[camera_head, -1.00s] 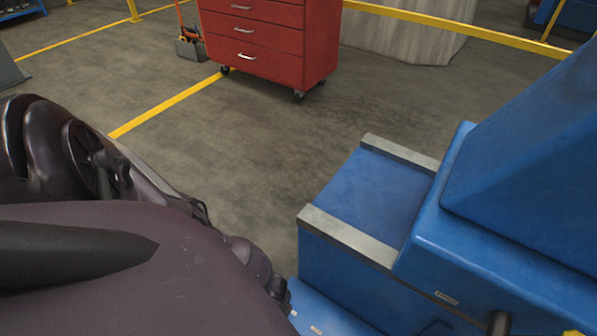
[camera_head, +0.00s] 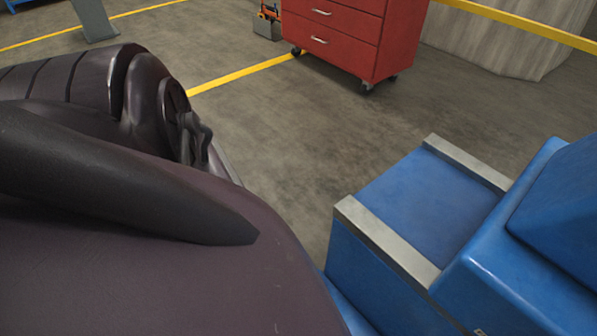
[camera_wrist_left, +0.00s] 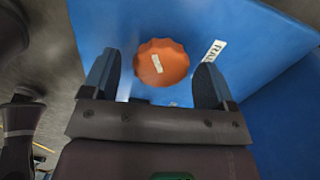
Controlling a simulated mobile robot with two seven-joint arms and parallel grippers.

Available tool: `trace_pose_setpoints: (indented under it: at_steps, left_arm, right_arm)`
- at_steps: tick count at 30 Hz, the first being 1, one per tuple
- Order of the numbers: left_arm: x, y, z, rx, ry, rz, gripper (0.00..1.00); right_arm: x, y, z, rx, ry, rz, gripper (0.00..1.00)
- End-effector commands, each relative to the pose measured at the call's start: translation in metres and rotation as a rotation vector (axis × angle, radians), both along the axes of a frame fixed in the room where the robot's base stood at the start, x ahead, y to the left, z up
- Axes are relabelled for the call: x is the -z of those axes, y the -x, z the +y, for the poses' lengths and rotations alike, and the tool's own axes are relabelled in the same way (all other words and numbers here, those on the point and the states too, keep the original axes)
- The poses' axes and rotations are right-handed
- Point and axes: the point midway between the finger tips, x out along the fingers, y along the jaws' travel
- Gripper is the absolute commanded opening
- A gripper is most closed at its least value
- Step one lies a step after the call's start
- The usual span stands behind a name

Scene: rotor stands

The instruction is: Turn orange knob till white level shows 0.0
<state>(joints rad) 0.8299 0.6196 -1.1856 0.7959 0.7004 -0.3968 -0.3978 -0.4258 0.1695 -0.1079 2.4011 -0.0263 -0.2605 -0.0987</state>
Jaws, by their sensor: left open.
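The orange knob (camera_wrist_left: 162,64) shows in the left wrist view on a blue panel (camera_wrist_left: 225,22). It has a scalloped rim and a small white mark on its face. My left gripper (camera_wrist_left: 160,85) is open, with one finger on each side of the knob. The picture does not show whether the fingers touch it. A white label (camera_wrist_left: 215,51) with dark letters, too blurred to read in full, sits right of the knob. In the head view my left arm hides the gripper and the knob. No level reading can be made out. My right gripper is not in view.
A blue machine (camera_head: 425,200) with grey metal strips stands at the right. A red drawer cabinet (camera_head: 350,40) on wheels stands at the back. Grey floor (camera_head: 290,130) with yellow lines lies open between them.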

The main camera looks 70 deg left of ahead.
Motion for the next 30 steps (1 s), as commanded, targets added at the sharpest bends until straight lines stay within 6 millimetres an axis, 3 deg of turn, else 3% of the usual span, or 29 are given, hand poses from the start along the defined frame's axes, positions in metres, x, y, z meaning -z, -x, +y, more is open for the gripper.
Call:
trace_pose_setpoints:
  at_steps: [11, 21, 30]
  left_arm:
    - [0.0030, -0.0012, 0.0002, 0.000, 0.000, -0.002, 0.80]
    - [0.0031, -0.0009, 0.0005, 0.000, -0.001, -0.002, 0.30]
    - [0.0032, -0.0008, 0.0006, -0.043, -0.001, -0.002, 0.30]
  right_arm:
    - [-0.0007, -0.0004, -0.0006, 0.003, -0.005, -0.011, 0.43]
    - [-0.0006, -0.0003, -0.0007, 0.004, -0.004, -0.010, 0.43]
    - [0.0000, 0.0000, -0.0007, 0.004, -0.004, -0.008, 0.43]
